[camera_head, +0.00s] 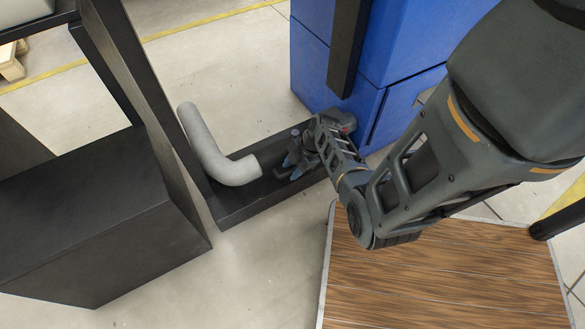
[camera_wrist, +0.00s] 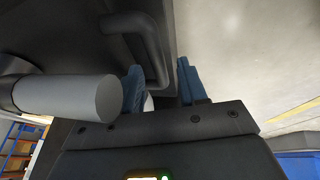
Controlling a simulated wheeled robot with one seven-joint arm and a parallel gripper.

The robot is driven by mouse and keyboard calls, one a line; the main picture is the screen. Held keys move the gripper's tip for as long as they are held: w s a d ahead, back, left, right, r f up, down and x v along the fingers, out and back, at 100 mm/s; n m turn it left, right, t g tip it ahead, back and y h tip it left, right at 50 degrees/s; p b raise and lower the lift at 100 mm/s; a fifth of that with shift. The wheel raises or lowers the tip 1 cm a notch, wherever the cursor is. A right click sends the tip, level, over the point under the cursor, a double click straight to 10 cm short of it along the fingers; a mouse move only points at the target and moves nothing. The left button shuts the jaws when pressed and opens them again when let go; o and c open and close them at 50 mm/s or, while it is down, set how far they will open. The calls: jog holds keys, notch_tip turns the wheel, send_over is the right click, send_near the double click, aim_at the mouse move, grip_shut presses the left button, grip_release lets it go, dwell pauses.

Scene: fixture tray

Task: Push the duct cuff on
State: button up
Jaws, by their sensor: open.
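A pale grey bent duct (camera_head: 207,148) rises from the black fixture tray (camera_head: 236,208) in the head view, its lower end pointing right toward my gripper. My gripper (camera_head: 292,163), with blue fingertips, is low over the right part of the tray, just beyond that end. In the wrist view my gripper (camera_wrist: 163,85) is open. A grey cylinder (camera_wrist: 70,95) with a flat end face lies left of the fingers; it looks like the duct's end. A dark bent bar (camera_wrist: 152,45) shows behind the fingers' gap. I cannot make out the duct cuff clearly.
A blue cabinet (camera_head: 330,60) stands behind the tray, with a black post (camera_head: 348,45) in front. A black box (camera_head: 90,225) and slanted frame are at the left. A wood-topped surface (camera_head: 440,280) is at the front right. Bare floor (camera_head: 262,265) lies between.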

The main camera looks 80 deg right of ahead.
grip_shut()
dwell(0.4)
jog(key=shift+d, duration=0.1)
